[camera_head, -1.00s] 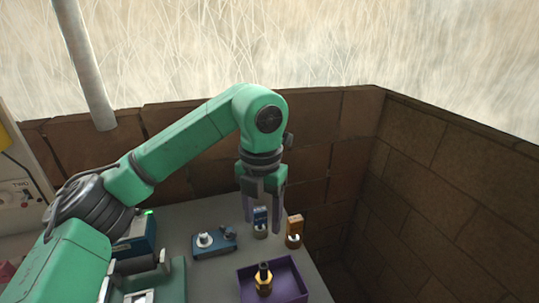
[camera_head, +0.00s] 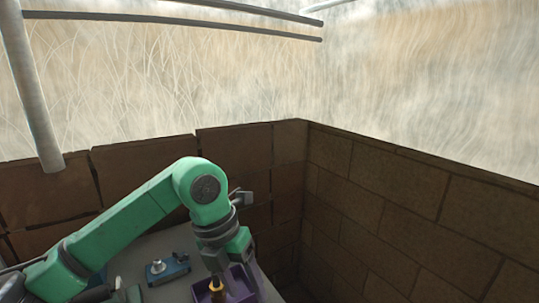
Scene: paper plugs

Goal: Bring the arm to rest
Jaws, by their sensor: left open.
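My left arm is green and comes in from the lower left, bent at a high elbow (camera_head: 207,188). My left gripper (camera_head: 243,266) hangs below the elbow, dark grey, pointing down in front of the tray's back right part. Its jaws are open, and I see nothing held between them. The fingers partly overlap the purple tray in the picture, so I cannot tell their height above it. My right arm and gripper are not in view.
The purple tray (camera_head: 203,292) holds a gold and black piece (camera_head: 216,287). A blue device (camera_head: 168,268) with a round metal fitting stands on the grey table (camera_head: 150,246). Brick walls (camera_head: 350,190) close off the back and right.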

